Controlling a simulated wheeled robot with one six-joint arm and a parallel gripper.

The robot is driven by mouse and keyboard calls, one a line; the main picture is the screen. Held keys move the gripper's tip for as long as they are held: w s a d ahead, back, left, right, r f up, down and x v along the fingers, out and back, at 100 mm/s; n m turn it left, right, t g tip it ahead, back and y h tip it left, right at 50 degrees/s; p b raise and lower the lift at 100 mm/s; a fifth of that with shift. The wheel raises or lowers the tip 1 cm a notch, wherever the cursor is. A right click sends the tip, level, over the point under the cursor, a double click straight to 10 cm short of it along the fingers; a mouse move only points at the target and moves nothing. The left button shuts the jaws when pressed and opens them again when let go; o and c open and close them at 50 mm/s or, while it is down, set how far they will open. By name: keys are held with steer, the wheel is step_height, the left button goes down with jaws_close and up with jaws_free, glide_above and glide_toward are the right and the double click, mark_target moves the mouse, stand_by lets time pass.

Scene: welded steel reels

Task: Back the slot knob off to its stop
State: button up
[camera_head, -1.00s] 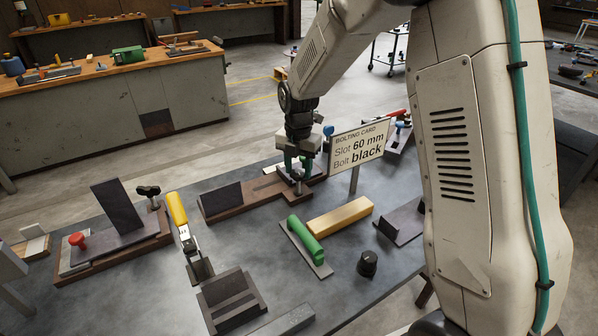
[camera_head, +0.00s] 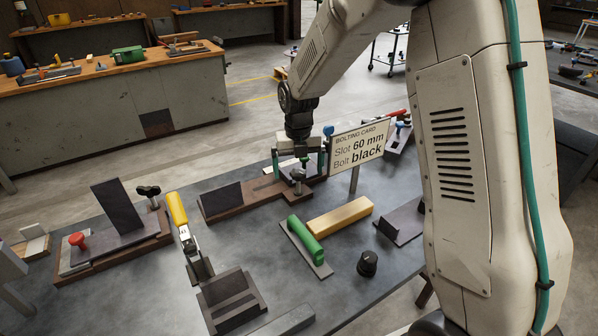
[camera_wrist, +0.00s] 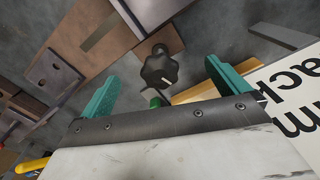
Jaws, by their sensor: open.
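The black lobed knob (camera_wrist: 158,68) with a white mark shows between my teal fingers in the wrist view. In the head view the knob (camera_head: 298,175) sits at the right end of a brown slotted fixture (camera_head: 222,212) with a dark upright plate (camera_head: 222,198). My gripper (camera_head: 299,168) is open around the knob, one finger on each side, with gaps visible in the wrist view. How far the knob is backed off cannot be told. The card (camera_head: 359,145) reads "Slot 60 mm, Bolt black".
The card stands close right of my gripper. A yellow-handled clamp (camera_head: 178,210), a green handle (camera_head: 305,240), a brass bar (camera_head: 340,216) and a loose black knob (camera_head: 367,263) are nearby. Another fixture with a red knob (camera_head: 77,240) stands left.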

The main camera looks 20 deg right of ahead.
mark_target(298, 172)
steer(key=shift+r, duration=3.45)
steer(key=shift+s+r, duration=0.1)
steer(key=shift+r, duration=0.1)
steer(key=s+r+m, duration=0.5)
steer(key=s+m, duration=0.3)
steer(key=s+r+m, duration=0.6)
steer(key=s+m, duration=0.1)
steer(key=s, duration=0.1)
steer(key=s+d+m+t, duration=0.1)
steer(key=s+d+m, duration=0.2)
steer(key=s+m, duration=1.6)
steer(key=shift+s+f, duration=0.15)
steer(key=shift+s, duration=0.3)
